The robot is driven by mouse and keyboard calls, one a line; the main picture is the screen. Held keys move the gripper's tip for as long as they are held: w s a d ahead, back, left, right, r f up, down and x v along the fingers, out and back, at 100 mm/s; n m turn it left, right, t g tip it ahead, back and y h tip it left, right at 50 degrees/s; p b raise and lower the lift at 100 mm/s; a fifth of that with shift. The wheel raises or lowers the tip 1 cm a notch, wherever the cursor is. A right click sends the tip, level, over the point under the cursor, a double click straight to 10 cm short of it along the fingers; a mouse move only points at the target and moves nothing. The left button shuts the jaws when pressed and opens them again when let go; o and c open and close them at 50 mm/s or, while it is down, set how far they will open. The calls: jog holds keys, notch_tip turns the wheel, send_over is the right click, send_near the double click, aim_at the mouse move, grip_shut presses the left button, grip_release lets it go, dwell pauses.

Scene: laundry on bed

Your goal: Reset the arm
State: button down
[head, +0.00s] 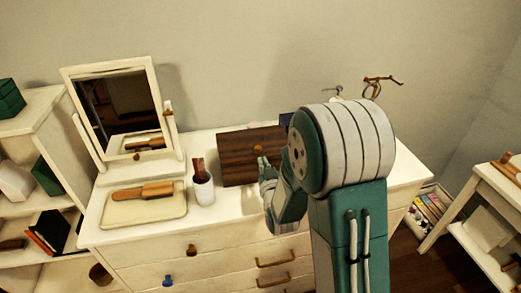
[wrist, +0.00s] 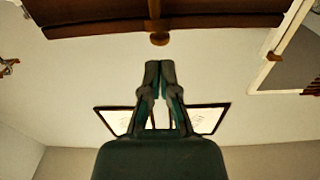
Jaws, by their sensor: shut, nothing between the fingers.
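My arm rises at the right of centre in the head view, in teal and white, and bends over the dresser. My gripper (head: 263,162) shows beyond the arm, in front of a dark wooden box (head: 238,172) on the dresser (head: 232,208). In the wrist view my gripper (wrist: 160,66) points up the picture with its two fingers together and nothing between them. A round knob (wrist: 159,39) on a brown wooden front lies just beyond the fingertips.
A tilting mirror (head: 120,108), a tray (head: 120,212) with a brush (head: 142,192), and a white cup (head: 203,188) stand left of the box. Shelves (head: 40,106) stand at far left. A side table (head: 478,193) stands at right. The wall behind is bare.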

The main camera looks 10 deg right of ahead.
jog(key=s+r+g, duration=0.3)
jog(key=s+g, duration=0.1)
jog(key=s, duration=0.6)
jog(key=s+r+g, duration=0.4)
jog(key=s, duration=0.6)
jog(key=s+r+g, duration=0.4)
jog(key=s, duration=0.6)
jog(key=shift+s+r+g, duration=0.15)
jog(key=shift+r+g, duration=0.1)
jog(key=shift+g, duration=0.05)
jog(key=shift+a, duration=0.1)
dwell(0.4)
